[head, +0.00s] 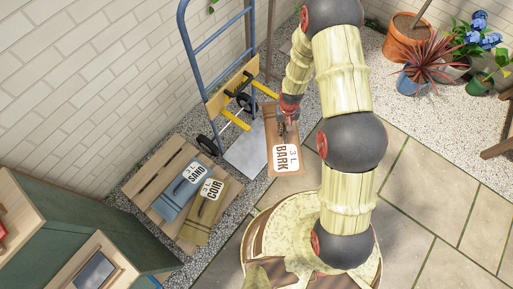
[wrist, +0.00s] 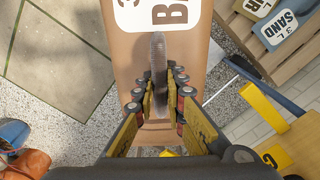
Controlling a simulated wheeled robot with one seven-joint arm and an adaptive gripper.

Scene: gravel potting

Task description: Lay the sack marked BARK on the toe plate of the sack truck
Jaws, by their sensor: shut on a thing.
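The brown sack marked BARK (head: 286,158) hangs from or rests under my gripper (head: 287,118), just right of the toe plate. In the wrist view my gripper (wrist: 159,98) is shut on the sack's grey strap (wrist: 159,62), with the brown sack face (wrist: 128,72) below it. The sack truck (head: 232,84) has a blue frame and yellow parts and leans by the wall. Its grey toe plate (head: 245,152) is bare where it shows. The sack's left edge is close to the plate's right edge; I cannot tell its height or whether they touch.
A wooden pallet (head: 152,172) at left holds the blue SAND sack (head: 182,189) and the olive COIR sack (head: 207,210). A green cabinet (head: 60,222) stands at lower left. Potted plants (head: 405,40) stand at upper right. The paving (head: 425,190) at right is clear.

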